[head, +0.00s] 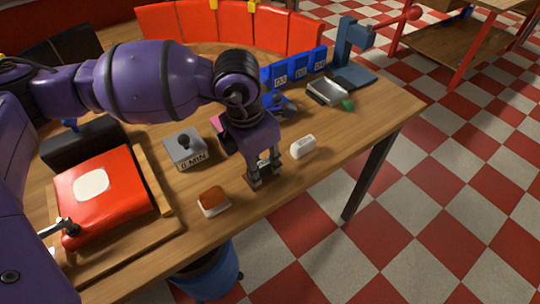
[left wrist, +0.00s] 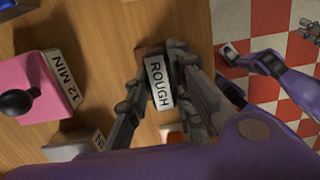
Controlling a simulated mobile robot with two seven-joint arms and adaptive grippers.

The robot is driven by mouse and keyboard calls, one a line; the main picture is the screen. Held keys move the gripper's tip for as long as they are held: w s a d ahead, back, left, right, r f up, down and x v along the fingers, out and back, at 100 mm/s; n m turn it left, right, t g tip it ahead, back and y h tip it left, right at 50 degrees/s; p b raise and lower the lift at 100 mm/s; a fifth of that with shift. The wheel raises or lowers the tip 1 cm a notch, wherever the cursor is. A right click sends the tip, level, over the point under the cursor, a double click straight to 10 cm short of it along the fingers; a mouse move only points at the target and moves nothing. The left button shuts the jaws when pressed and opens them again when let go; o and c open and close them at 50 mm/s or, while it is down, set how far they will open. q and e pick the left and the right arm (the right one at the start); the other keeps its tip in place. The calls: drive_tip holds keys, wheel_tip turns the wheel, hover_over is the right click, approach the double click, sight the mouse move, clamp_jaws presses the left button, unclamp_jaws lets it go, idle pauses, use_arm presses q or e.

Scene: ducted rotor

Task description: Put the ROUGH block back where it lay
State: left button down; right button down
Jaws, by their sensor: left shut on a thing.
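My left gripper (head: 262,182) is shut on the ROUGH block (left wrist: 158,82), low over the front part of the wooden table. The block's white label reads ROUGH in the left wrist view, and dark fingers stand on both sides of it. In the head view the fingers hide most of it; I cannot tell whether it touches the table. A grey jointed part at the right edge of the left wrist view may be my right gripper; it is too small and cut off to tell its state.
A white block (head: 303,147) lies right of the gripper, and a brown-topped block (head: 213,199) lies front left. A grey knobbed block (head: 186,149) and a pink 12 MIN block (left wrist: 48,88) stand nearby. Blue labelled boxes (head: 296,70) line the back. The table's front edge is close.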

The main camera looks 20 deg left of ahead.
use_arm(q)
drive_tip(key=shift+f, duration=0.15)
drive_tip(key=c, duration=1.5)
unclamp_jaws()
drive_tip(key=shift+c, duration=0.2)
wheel_tip(320, 180, up, 12)
drive_tip(key=s+a, duration=0.1)
drive_tip(key=shift+s, duration=0.1)
